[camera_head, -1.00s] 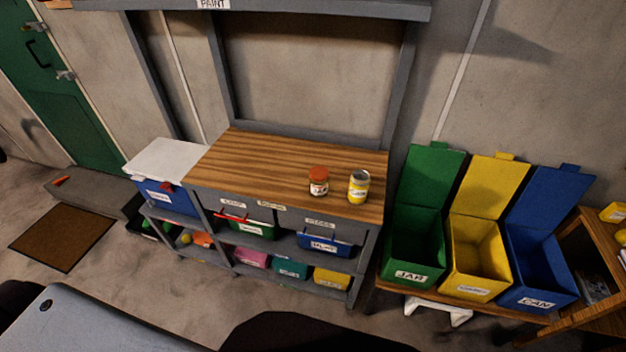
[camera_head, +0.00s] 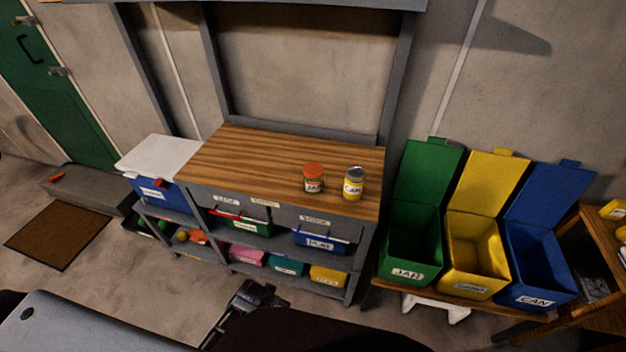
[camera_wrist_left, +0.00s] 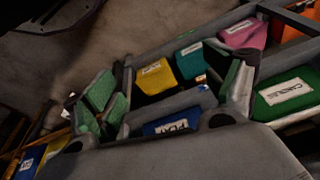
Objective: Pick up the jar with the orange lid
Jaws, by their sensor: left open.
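The jar with the orange lid (camera_head: 313,178) stands upright on the wooden worktop (camera_head: 240,160), near its front right in the head view. A yellow can with a label (camera_head: 353,184) stands upright just right of it, apart from it. My left gripper (camera_head: 245,297) shows partly at the bottom of the head view, low in front of the shelves and well below the jar. In the left wrist view its fingers (camera_wrist_left: 168,98) are spread with nothing between them. The jar does not show in that view. My right gripper is not in view.
Shelves under the worktop hold colored bins, including a blue one (camera_head: 320,242) and a yellow one (camera_head: 328,275). A white-lidded blue box (camera_head: 157,187) stands left. Open green (camera_head: 408,262), yellow (camera_head: 472,262) and blue (camera_head: 535,270) bins stand right. The worktop's left and middle are clear.

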